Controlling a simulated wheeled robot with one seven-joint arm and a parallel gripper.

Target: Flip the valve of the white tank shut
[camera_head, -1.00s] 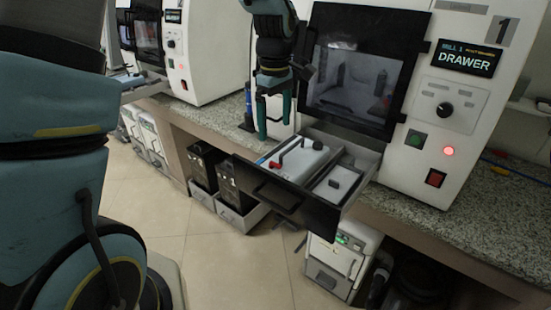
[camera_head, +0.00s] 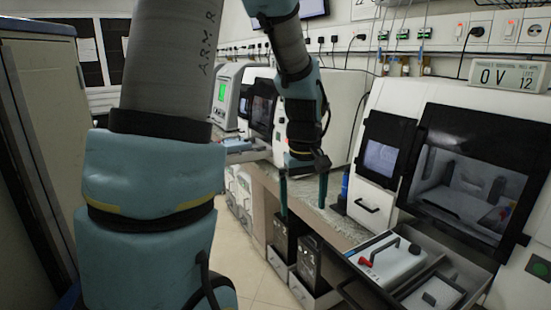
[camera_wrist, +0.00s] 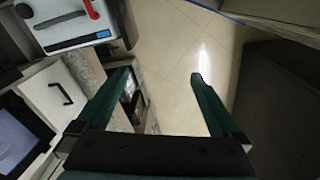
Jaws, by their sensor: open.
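The white tank (camera_head: 392,266) sits in the pulled-out drawer (camera_head: 462,268) at lower right in the head view. It has a black handle on top and a small red valve lever (camera_head: 365,263) at its left end. In the wrist view the tank (camera_wrist: 75,34) is at the upper left, with the red lever (camera_wrist: 90,9) beside the black handle. My gripper (camera_head: 303,206) is open and empty, to the left of the tank and apart from it. In the wrist view its green fingers (camera_wrist: 158,76) point over the floor.
The open drawer juts out from the white machine (camera_head: 466,120). Black boxes (camera_head: 311,265) stand low beside the counter. A blue bottle (camera_head: 345,185) stands on the counter behind my gripper. The floor at the left of the counter is clear.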

